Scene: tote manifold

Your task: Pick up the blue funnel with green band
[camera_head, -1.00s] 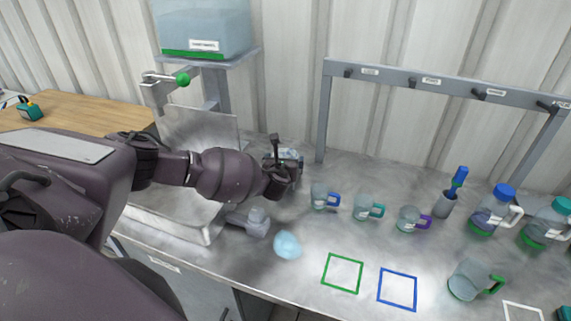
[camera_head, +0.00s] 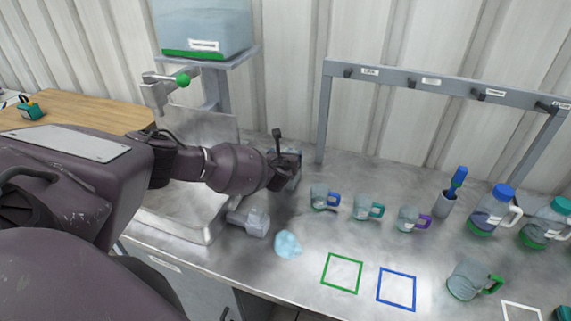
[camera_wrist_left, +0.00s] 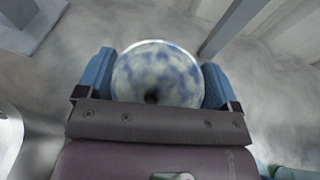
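A round, mottled blue and white thing with a pale rim and a dark hole, which looks like the funnel (camera_wrist_left: 157,70), fills the space between my left fingers in the left wrist view. No green band shows there. My left gripper (camera_wrist_left: 158,82) has its blue fingers wide apart, one on each side of it; no clear gap shows, and I see no firm grip. In the head view my left gripper (camera_head: 290,165) is low over the back of the counter, right of the sink, and largely hides the funnel. My right gripper is not in view.
A grey scoop-like thing (camera_head: 250,222) and a pale blue lump (camera_head: 288,245) lie nearer the front. Several mugs (camera_head: 322,197) stand to the right. A rack (camera_head: 430,82) stands behind them, its left post close to my gripper. The sink (camera_head: 180,205) is left.

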